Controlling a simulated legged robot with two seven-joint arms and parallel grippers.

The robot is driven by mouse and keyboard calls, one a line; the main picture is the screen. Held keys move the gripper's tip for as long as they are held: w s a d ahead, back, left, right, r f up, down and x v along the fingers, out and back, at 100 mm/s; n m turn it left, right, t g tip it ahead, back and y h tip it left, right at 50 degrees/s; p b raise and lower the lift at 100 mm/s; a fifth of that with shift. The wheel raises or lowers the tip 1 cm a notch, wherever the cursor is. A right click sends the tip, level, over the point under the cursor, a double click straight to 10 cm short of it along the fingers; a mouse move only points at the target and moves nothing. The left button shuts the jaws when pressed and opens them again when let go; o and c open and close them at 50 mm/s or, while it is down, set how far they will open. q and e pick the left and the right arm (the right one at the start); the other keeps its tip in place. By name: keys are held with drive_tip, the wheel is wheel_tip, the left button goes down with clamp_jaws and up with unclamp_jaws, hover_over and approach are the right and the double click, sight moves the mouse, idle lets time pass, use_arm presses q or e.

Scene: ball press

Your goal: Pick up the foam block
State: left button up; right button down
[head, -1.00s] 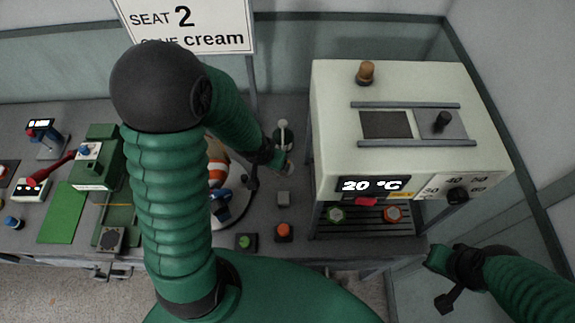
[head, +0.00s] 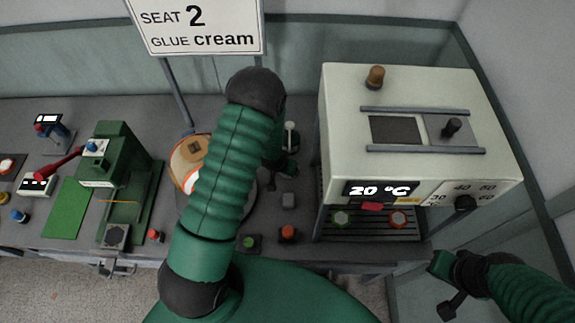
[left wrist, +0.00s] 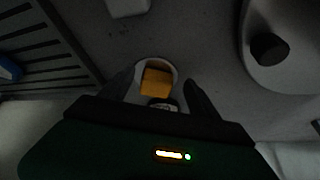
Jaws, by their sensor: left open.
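In the left wrist view an orange-yellow block (left wrist: 156,82), which looks like the foam block, sits in a small round pale dish (left wrist: 171,68). My left gripper (left wrist: 159,85) is open, with one dark finger on each side of the dish and block in the picture. I cannot tell how far the fingertips are above it. In the head view my left gripper (head: 284,168) is small and dark, partly hidden by my arm, and I cannot make out the block there. My right gripper (head: 447,270) is at the lower right, away from the bench; its fingers are unclear.
A cream oven-like box (head: 340,100) showing 20 °C stands right of my left gripper. A green press (head: 120,155) with a red lever stands at left.

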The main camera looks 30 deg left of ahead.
use_arm(q)
drive_tip(key=shift+w+f, duration=0.25)
drive_tip(key=shift+f, duration=0.15)
drive_tip(key=shift+d, duration=0.1)
use_arm(e)
drive_tip(key=shift+w+d, duration=0.1)
drive_tip(key=shift+w, duration=0.05)
use_arm(q)
drive_tip(key=shift+s+d+r, duration=0.1)
drive_tip(key=shift+d+r, duration=0.05)
drive_tip(key=c, duration=1.4)
use_arm(e)
drive_tip(key=shift+d, duration=0.15)
